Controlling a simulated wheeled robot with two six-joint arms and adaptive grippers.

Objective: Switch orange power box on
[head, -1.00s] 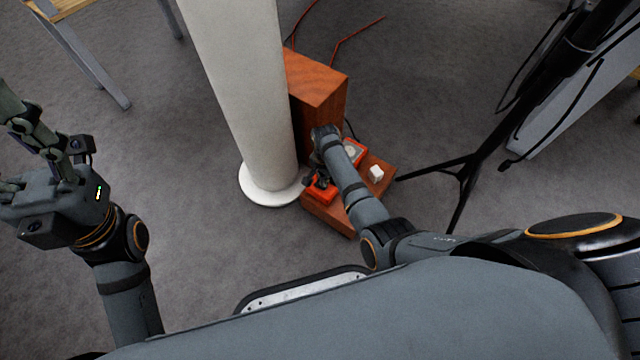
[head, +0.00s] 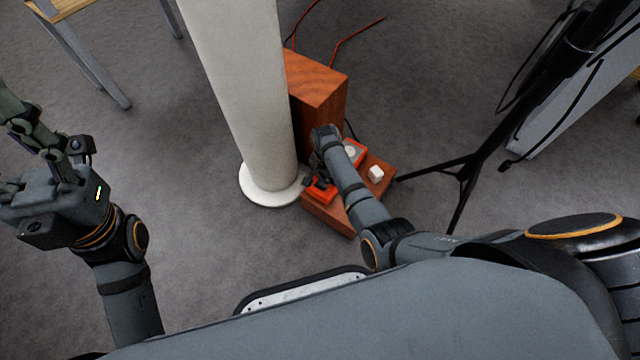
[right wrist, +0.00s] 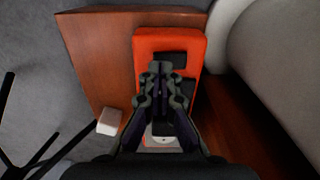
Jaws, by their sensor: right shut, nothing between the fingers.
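The orange power box (head: 354,151) lies on a low brown wooden step, partly hidden by my right arm. In the right wrist view the box (right wrist: 185,41) shows dark recessed panels on its top and a round white part at its near end. My right gripper (right wrist: 160,68) is shut and empty, with its fingertips over the box's dark panels. I cannot tell whether the tips touch it. In the head view my right gripper (head: 318,186) is down at the box's left end. My left gripper is up at the far left, its fingertips out of clear view.
The wooden step (head: 335,217) joins a taller wooden block (head: 318,80). A white column (head: 245,90) stands close on the left. A small white cube (head: 376,173) sits on the step. A black tripod (head: 470,165) stands to the right. Grey floor is open in front.

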